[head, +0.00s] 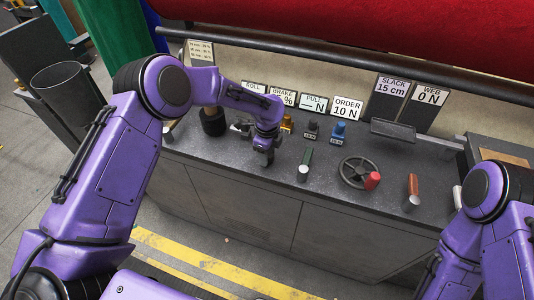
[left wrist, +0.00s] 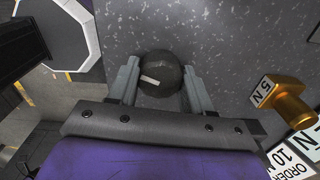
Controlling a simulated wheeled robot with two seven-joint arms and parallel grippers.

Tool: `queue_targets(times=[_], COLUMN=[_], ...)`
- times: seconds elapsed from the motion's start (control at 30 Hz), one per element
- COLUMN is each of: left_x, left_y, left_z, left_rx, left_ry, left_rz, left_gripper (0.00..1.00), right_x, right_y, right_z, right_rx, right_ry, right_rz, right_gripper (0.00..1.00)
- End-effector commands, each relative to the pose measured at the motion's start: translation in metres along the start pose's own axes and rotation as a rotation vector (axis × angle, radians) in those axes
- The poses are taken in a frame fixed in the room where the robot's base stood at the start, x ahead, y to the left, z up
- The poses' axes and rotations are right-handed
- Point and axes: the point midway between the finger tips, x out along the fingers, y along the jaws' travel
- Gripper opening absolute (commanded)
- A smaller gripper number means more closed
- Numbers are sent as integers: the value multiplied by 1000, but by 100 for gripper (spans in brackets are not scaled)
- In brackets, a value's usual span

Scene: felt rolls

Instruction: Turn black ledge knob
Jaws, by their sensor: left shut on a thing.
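The black ledge knob (left wrist: 160,76) is round and dark with a pale mark on its top. In the left wrist view it sits between the two fingers of my left gripper (left wrist: 158,84), which is shut on it from both sides. In the head view my left gripper (head: 264,158) points down at the front part of the grey speckled ledge (head: 335,203), and the knob is hidden there behind the gripper. My right arm shows at the right edge of the head view, but its gripper cannot be seen.
Brass (head: 287,123), dark (head: 312,130) and blue (head: 339,131) weights stand behind the gripper. A green handle (head: 305,160), a handwheel (head: 354,172) with a red grip and a red-brown lever (head: 412,187) lie to the right. A black cylinder (head: 213,122) stands left.

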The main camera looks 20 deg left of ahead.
Motion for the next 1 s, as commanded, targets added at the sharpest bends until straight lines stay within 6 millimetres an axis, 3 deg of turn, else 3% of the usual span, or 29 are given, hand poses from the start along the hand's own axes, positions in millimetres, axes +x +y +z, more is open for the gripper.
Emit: queue_targets(times=[0.33,0.87,0.9,0.97,1.0], left_x=[4,5,5,5,4], left_y=[4,4,4,4,4], left_z=[-3,-3,-3,-3,-2], left_rx=[140,165,165,165,164], left_ry=[4,5,5,5,4], left_rz=[9,11,11,11,10], left_gripper=[19,19,53,72,75], right_x=[2,2,2,2,2], right_y=[0,0,0,0,0], right_z=[1,1,1,1,1], right_rx=[0,0,0,0,0], right_ry=[0,0,0,0,0], right_rz=[0,0,0,0,0], right_gripper=[43,43,43,43,43])
